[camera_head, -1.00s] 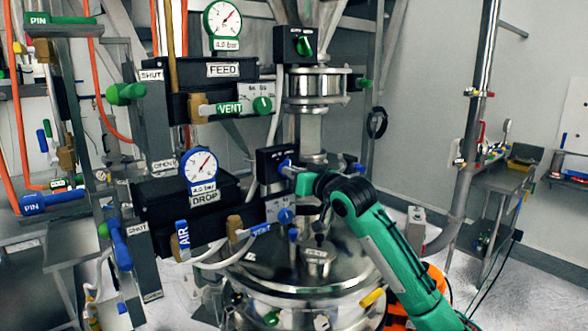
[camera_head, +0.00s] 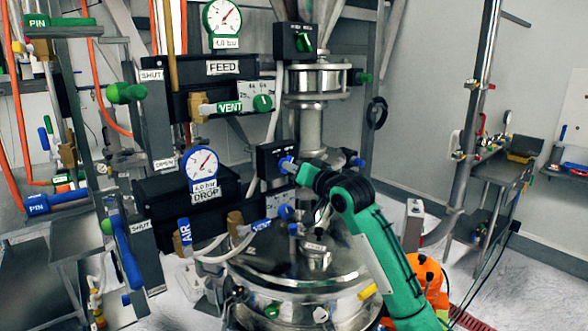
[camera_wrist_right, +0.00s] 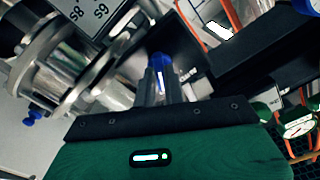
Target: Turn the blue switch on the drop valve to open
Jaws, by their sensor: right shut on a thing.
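The drop valve's black switch box (camera_head: 270,158) stands right of the DROP panel (camera_head: 168,196), below the FEED panel. The blue switch (camera_head: 286,162) is on the box's right side, mostly covered by my gripper. My right gripper (camera_head: 293,166) reaches it from the right. In the right wrist view the blue switch (camera_wrist_right: 160,62) sits between the two grey fingers of my right gripper (camera_wrist_right: 161,78), which are shut on it. The switch's marked position cannot be read. My left gripper is not in view.
A DROP gauge (camera_head: 201,167), a blue VENT valve (camera_head: 263,226) and a blue AIR valve (camera_head: 184,235) are close by. The steel vessel (camera_head: 300,285) is below my right forearm. A similar black box with a green switch (camera_head: 303,42) is above. Open floor lies at right.

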